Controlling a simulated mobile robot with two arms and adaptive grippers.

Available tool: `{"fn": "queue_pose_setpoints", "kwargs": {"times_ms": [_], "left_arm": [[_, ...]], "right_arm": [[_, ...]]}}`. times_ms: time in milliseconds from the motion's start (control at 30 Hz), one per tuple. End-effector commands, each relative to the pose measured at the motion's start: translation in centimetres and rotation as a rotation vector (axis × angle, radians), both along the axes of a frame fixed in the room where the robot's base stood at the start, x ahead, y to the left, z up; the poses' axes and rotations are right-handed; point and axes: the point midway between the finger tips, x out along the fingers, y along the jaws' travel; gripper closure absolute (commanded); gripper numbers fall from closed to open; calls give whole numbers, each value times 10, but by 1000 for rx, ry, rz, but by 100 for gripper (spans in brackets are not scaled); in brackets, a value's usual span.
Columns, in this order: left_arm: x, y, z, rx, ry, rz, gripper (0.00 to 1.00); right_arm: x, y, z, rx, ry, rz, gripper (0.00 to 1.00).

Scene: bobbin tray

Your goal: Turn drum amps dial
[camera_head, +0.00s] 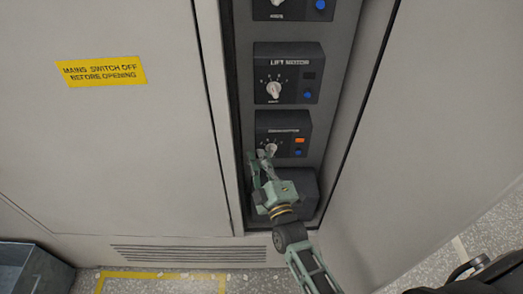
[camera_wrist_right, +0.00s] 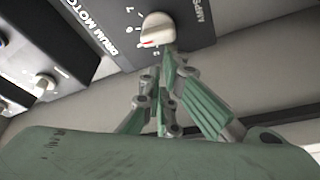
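The drum motor panel (camera_head: 299,125) is a dark box with a white-grey dial (camera_head: 271,149) at its lower left. In the right wrist view the dial (camera_wrist_right: 158,28) shows a red mark, with numbers around it and the words "DRUM MOTOR" and "AMPS" beside it. My right gripper (camera_head: 261,157) is just below and left of the dial in the head view. In the right wrist view its fingertips (camera_wrist_right: 167,58) come up close to the dial's edge and overlap it in the picture. Contact and the gap between the fingers cannot be made out. My left gripper is not in view.
The lift panel (camera_head: 312,78) with its own dial (camera_head: 274,90) sits above, and another panel (camera_head: 292,8) is above that. A dark box (camera_head: 306,196) is below. Cabinet walls stand on both sides of this narrow recess. A grey bin (camera_head: 35,270) is at bottom left.

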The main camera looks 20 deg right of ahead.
Motion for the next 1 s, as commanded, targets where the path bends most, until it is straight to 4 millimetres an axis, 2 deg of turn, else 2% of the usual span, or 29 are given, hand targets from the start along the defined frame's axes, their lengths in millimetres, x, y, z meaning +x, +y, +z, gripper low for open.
{"fn": "queue_pose_setpoints", "kwargs": {"times_ms": [100, 400, 1000], "left_arm": [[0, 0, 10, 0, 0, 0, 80], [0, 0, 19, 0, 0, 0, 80], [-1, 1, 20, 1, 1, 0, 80]], "right_arm": [[1, -3, 1, -70, 19, -6, 100], [1, -3, -3, -176, 46, -8, 100], [1, -2, -3, -195, 46, -7, 100]]}}
